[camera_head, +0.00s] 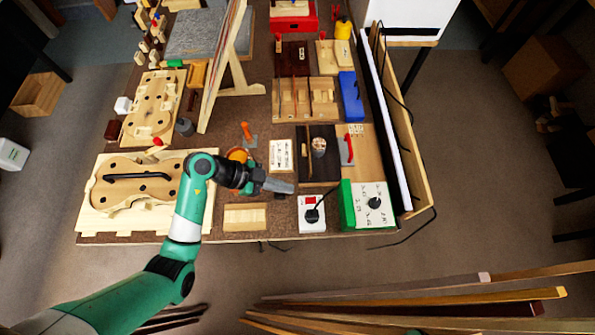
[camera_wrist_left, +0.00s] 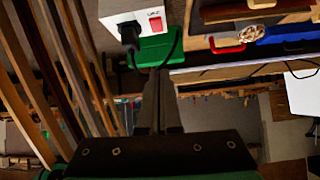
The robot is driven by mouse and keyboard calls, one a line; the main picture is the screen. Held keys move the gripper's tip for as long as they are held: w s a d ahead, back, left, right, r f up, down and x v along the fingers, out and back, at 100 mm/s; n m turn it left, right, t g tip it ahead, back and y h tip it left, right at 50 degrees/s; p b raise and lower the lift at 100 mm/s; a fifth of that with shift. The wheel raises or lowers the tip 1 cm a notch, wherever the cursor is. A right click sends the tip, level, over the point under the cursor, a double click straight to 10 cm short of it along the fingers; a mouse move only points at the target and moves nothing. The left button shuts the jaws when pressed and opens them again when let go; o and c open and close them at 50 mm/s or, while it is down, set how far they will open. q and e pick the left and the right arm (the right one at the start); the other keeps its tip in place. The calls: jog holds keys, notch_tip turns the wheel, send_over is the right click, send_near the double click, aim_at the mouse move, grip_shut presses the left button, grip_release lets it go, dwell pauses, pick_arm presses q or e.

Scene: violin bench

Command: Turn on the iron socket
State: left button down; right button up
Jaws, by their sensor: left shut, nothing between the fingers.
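The iron socket (camera_head: 312,213) is a white box with a red switch and a black plug in it, at the front edge of the bench. In the left wrist view the white socket box (camera_wrist_left: 140,22) shows at the top, with its red switch (camera_wrist_left: 155,21) on the right and the black plug on the left. My left gripper (camera_head: 290,187) is shut and empty, up and to the left of the socket in the head view. My right gripper is not in view.
A green and white box with a black dial (camera_head: 375,203) stands right of the socket. A light wooden block (camera_head: 245,217) lies to the left. A dark tray (camera_head: 318,155) lies behind. Long wooden strips (camera_head: 420,295) are in front of the bench.

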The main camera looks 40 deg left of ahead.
pick_arm(q)
jog(key=v, duration=0.2)
jog(key=b, duration=0.4)
send_over(308, 200)
jog(key=shift+n, duration=0.4)
jog(key=f, duration=0.6)
jog(key=shift+s+a+f, duration=0.2)
jog(key=shift+s+a, duration=0.15)
jog(key=f, duration=0.1)
jog(key=b, duration=0.1)
jog(key=f+b, duration=0.1)
jog(key=shift+w+d+f, duration=0.3)
jog(key=shift+w, duration=0.05)
jog(key=shift+f+b, duration=0.4)
jog(key=shift+f, duration=0.2)
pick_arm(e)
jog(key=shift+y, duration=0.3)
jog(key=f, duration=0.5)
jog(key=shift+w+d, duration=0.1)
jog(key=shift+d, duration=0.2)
